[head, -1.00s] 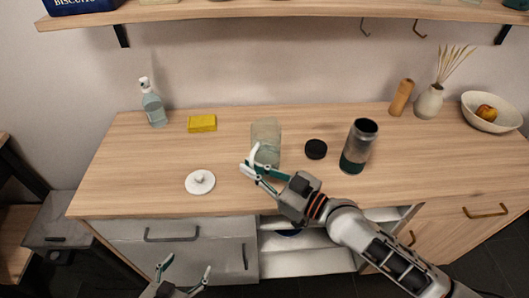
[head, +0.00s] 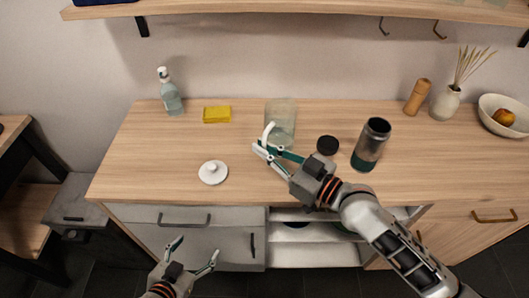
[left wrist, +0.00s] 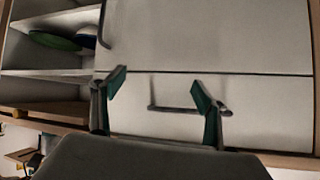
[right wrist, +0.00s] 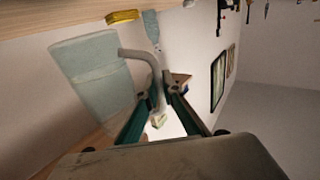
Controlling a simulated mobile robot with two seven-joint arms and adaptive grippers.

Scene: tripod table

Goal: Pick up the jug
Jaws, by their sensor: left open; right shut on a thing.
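The jug (head: 283,117) is a pale, see-through vessel with a white curved handle. It is over the middle of the counter in the head view, and its body (right wrist: 92,72) fills the left of the right wrist view. My right gripper (head: 262,147) is shut on the jug's handle; in the right wrist view its fingers (right wrist: 160,98) close around the handle's lower part. The jug looks upright. I cannot clearly see whether its base clears the counter. My left gripper (head: 196,247) is open and empty, in front of the drawers; its fingers (left wrist: 161,88) are apart.
The wooden counter (head: 150,165) bears a white knobbed lid (head: 213,172), a yellow sponge (head: 217,114), a spray bottle (head: 171,97), a black lid (head: 328,146) and a dark canister (head: 370,145). A wall shelf (head: 290,8) hangs above. The counter's front left is clear.

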